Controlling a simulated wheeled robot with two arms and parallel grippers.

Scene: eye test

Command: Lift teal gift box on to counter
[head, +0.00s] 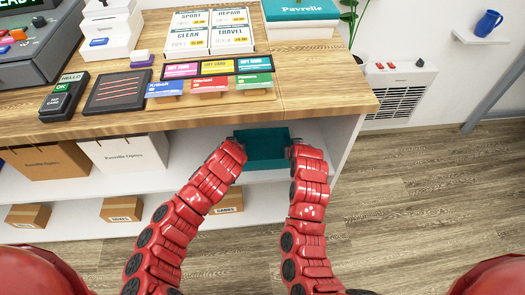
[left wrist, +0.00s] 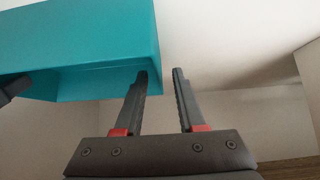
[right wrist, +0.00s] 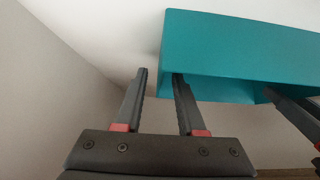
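A teal gift box (head: 266,146) is at the right end of the shelf space under the counter (head: 320,88). I cannot tell whether it rests on the shelf. My left gripper (head: 238,143) is at its left side and my right gripper (head: 293,147) at its right side. In the left wrist view, the box (left wrist: 85,35) is at upper left; the left fingers (left wrist: 160,72) are apart, one overlapping the box's edge, one outside. In the right wrist view, the box (right wrist: 245,50) is at upper right; the right fingers (right wrist: 160,74) are likewise apart. Contact is unclear.
The counter's front right is clear. Behind it stand price signs (head: 210,30), a gift card rack (head: 212,72) and another teal box (head: 298,12) marked Pavrelle. A card reader (head: 64,97) is at left.

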